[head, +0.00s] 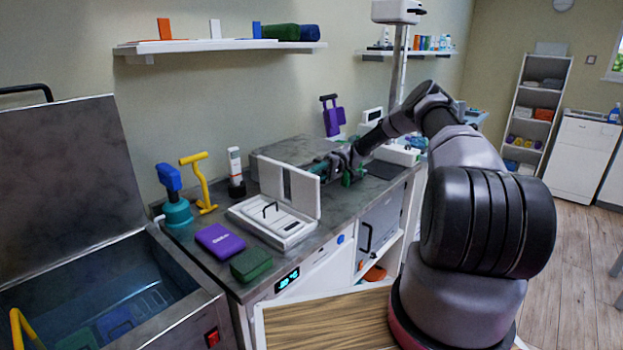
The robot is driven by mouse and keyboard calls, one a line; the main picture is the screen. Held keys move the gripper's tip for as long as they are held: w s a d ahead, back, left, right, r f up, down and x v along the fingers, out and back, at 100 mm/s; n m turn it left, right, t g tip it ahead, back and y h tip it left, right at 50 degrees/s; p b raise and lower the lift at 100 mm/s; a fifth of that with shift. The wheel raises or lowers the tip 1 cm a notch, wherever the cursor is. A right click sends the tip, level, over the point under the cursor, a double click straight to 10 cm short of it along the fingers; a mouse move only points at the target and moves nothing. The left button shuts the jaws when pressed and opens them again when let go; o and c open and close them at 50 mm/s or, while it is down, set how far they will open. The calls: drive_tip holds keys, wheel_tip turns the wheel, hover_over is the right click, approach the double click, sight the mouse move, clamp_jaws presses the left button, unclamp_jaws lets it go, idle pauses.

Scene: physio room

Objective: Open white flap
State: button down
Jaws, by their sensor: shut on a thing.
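A white box (248,219) sits on the grey counter. One white panel (270,178) stands upright at its back, and a white flap (305,194) stands upright at its right side. A flat white inner piece with a black handle lies in the box. My gripper (319,170) is at the top edge of the right-hand flap, reaching in from the right. It looks shut on that flap's edge, but the fingertips are small and partly hidden.
A purple case (220,241) and a green pouch (251,264) lie in front of the box. A teal-based blue tool (176,203), a yellow handle (200,183) and a white bottle (235,170) stand behind left. An open metal tank (190,276) is at the left.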

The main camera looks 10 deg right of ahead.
drive_tip(key=shift+c, duration=2.4)
unclamp_jaws()
drive_tip(key=v, duration=1)
drive_tip(key=shift+w+d, duration=0.2)
drive_tip(key=shift+d, duration=0.1)
